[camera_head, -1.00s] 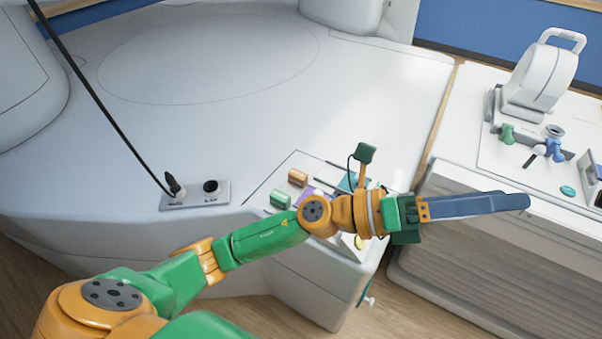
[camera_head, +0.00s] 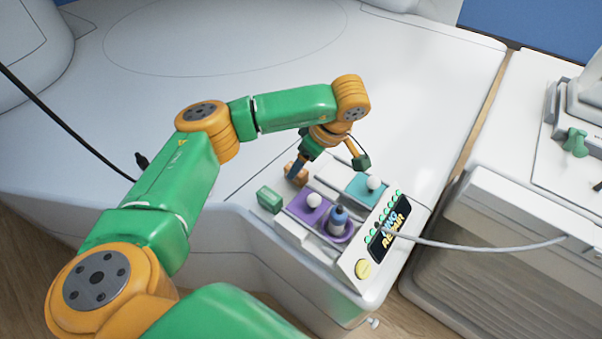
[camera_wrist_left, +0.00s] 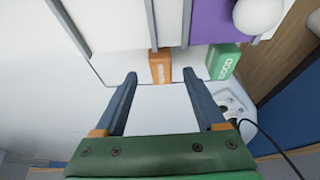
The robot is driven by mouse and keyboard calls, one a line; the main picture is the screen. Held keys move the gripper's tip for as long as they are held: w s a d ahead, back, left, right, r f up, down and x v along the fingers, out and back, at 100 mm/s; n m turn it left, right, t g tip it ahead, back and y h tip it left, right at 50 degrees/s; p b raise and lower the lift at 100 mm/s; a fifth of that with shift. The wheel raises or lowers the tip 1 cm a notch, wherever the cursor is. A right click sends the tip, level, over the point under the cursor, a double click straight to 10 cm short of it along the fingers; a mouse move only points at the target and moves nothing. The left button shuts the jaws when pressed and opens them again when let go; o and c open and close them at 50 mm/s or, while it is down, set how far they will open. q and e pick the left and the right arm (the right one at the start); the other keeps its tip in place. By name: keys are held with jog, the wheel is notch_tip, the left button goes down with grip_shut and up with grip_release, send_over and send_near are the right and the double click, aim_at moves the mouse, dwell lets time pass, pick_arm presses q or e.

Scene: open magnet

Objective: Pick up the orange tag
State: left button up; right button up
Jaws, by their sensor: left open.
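The orange tag (camera_head: 301,176) is a small block on the white machine's top, partly hidden by my gripper in the head view. In the left wrist view, the orange tag (camera_wrist_left: 160,67) sits just beyond and between my fingertips. My left gripper (camera_wrist_left: 160,76) is open and empty, with one blue-grey finger on each side of the tag's line. In the head view my left gripper (camera_head: 295,171) points down at the tag. Whether a finger touches it cannot be told. My right gripper is not in view.
A green tag (camera_head: 270,199) lies close to the orange one; it also shows in the left wrist view (camera_wrist_left: 223,62). A grey cable crosses at right.

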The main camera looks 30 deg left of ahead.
pick_arm(q)
jog(key=x, duration=0.3)
jog(key=shift+s+a+f+p, duration=0.2)
jog(key=shift+s+f+p, duration=0.1)
jog(key=shift+p, duration=0.1)
jog(key=shift+w+f, duration=0.25)
jog(key=shift+w, duration=0.05)
jog(key=shift+s+r, duration=0.1)
grip_shut()
